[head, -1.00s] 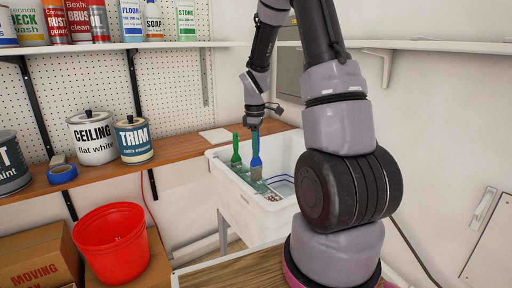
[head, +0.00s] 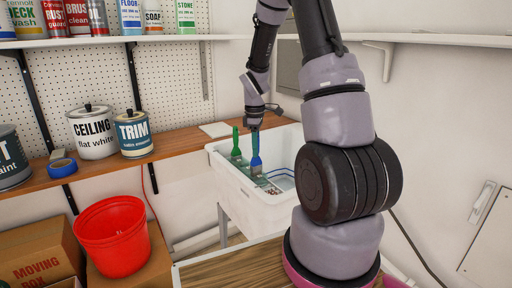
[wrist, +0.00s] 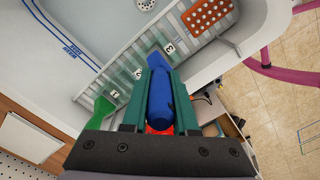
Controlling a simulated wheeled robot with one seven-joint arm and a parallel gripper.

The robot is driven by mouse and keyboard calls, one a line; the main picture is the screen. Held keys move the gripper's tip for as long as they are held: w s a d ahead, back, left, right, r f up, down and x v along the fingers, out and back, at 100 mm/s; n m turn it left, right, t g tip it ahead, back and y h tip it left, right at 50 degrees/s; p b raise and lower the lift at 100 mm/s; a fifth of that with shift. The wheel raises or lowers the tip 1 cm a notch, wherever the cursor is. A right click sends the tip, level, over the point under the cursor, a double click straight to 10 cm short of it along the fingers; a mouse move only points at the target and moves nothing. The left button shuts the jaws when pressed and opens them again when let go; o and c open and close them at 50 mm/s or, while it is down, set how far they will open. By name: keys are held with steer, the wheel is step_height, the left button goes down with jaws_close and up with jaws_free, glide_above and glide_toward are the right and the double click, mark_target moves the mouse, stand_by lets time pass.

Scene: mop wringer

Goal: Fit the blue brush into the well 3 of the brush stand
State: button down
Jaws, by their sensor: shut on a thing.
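My gripper (wrist: 160,118) is shut on the handle of the blue brush (wrist: 160,98), which points down toward the brush stand (wrist: 90,92). In the head view my gripper (head: 255,132) is above the white tub, with the blue brush (head: 256,163) below it. The stand's labels 1, 2 and 3 show in the wrist view. The brush's wide blue lower part is beside the labels 2 and 3, nearest 3. Its bristle end is mostly hidden, so I cannot tell whether it is inside a well. A green brush (wrist: 100,112) stands near label 1.
The stand is at the white tub (head: 245,208). An orange perforated piece (wrist: 207,15) is past label 3. A wooden shelf (head: 180,143) with paint cans runs along the wall at left. A red bucket (head: 113,237) stands on a box below.

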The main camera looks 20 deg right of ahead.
steer(key=shift+f, duration=1.05)
steer(key=c, duration=0.6)
jaws_free()
step_height(320, 180, up, 11)
steer(key=shift+a+f, duration=0.1)
